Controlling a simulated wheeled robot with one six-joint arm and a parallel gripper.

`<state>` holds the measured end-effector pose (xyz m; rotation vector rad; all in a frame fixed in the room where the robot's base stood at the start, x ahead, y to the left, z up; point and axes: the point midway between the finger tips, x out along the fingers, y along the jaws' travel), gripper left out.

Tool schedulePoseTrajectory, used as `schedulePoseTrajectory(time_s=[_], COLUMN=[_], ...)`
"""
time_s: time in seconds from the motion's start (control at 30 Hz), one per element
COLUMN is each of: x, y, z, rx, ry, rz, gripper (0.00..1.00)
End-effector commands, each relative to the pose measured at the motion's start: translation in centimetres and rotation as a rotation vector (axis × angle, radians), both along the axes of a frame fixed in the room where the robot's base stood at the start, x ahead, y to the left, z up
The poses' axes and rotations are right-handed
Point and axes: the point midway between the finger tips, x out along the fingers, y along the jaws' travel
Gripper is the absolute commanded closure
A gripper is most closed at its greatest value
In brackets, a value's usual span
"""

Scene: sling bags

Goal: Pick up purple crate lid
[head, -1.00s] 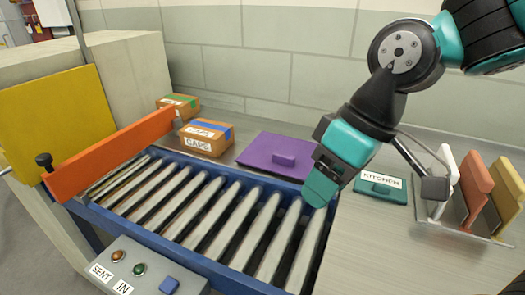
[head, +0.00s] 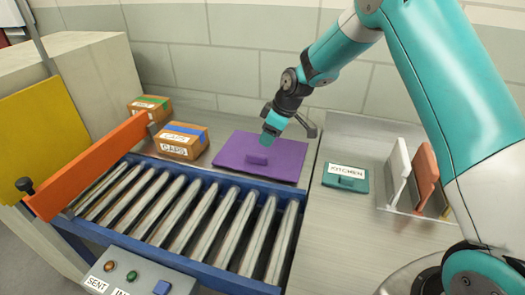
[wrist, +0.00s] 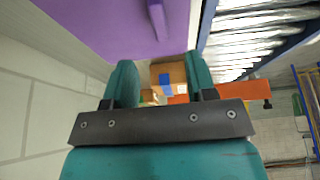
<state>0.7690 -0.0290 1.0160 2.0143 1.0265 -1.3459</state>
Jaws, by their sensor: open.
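The purple crate lid (head: 285,154) lies flat on the metal surface behind the roller conveyor, with a small raised purple handle (head: 257,160) near its front left. My gripper (head: 266,140) is over the lid, just behind and above the handle in the head view. In the wrist view the lid (wrist: 105,22) fills the top left and its handle (wrist: 158,20) lies beyond the fingertips. The teal fingers of my gripper (wrist: 160,75) are apart with nothing between them. I cannot tell the exact height of the fingertips above the lid.
A box marked CAPS (head: 182,141) and another box (head: 150,107) stand left of the lid. The roller conveyor (head: 190,220) runs in front, with an orange bar (head: 90,165) across its left. A teal KITCHEN lid (head: 346,178) and a rack of boards (head: 425,175) are at the right.

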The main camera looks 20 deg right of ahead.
Motion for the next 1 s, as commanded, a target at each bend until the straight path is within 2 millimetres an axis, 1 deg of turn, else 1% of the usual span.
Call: schedulePoseTrajectory(time_s=[0.1, 0.2, 0.47, 0.7, 0.83, 1.0], x=[0.5, 0.9, 1.3, 2.1, 2.3, 2.4], y=[0.8, 1.3, 1.9, 2.9, 3.2, 3.2], z=[-2.1, -3.4, -5.0, -8.1, -9.0, -9.1], rx=[0.001, 0.000, 0.000, 0.001, 0.001, 0.001], ry=[0.004, 0.002, 0.002, 0.003, 0.001, -0.001], rz=[0.002, 0.001, 0.001, 0.001, 0.000, 0.000], gripper=[0.49, 0.49, 0.49, 0.49, 0.49, 0.49])
